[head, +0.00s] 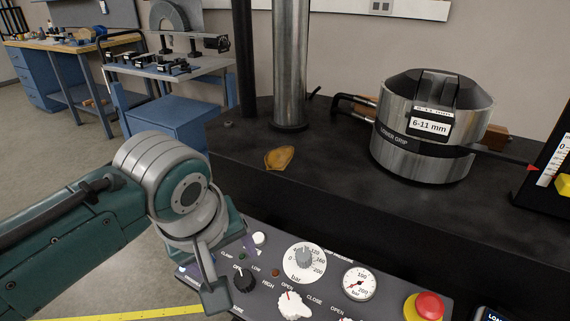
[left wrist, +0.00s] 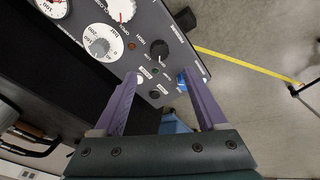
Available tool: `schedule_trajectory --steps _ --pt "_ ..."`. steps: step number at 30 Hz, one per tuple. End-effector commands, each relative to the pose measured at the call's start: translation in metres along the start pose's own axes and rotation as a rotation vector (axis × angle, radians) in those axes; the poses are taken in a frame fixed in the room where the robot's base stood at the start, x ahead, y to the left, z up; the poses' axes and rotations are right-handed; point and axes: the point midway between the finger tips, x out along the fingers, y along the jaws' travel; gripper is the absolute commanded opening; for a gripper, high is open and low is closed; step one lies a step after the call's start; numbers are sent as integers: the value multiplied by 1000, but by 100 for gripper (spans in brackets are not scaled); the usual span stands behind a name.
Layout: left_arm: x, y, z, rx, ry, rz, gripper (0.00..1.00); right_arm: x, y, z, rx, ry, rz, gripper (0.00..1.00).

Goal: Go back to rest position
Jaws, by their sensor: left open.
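My left gripper (head: 228,270) is at the left end of the control panel (head: 330,290), low in the head view. In the left wrist view its two purple fingers (left wrist: 161,76) are spread apart with nothing between them. The panel's knobs and buttons show beyond and between the fingers. I cannot tell whether a fingertip touches the panel. My green left arm comes in from the left edge. My right gripper is not in view.
A metal grip cylinder (head: 420,130) labelled 6-11 mm stands on the dark machine bed (head: 330,165), beside a steel column (head: 290,65). A brown leaf-shaped piece (head: 279,158) lies on the bed. Workbenches stand behind left. Open floor with yellow tape (head: 160,314) lies left of the panel.

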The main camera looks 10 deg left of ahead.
Motion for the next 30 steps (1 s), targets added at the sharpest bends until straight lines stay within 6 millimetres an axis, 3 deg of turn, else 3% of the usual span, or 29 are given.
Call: schedule_trajectory --steps 4,7,12,15,25,27,30 --pt "-7 -4 11 43 -15 9 74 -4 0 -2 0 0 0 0" --pt "-23 -15 32 144 -41 28 74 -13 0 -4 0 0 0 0" --pt "-74 -54 70 392 -65 56 74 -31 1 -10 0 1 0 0" --pt "-104 -78 82 518 -63 54 74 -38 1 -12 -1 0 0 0" --pt "-198 -142 100 839 -46 -4 74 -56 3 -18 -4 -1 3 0" --pt "-222 -132 90 836 -43 -1 74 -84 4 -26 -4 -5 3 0" --pt "-246 -126 83 835 -43 0 74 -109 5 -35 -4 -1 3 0"
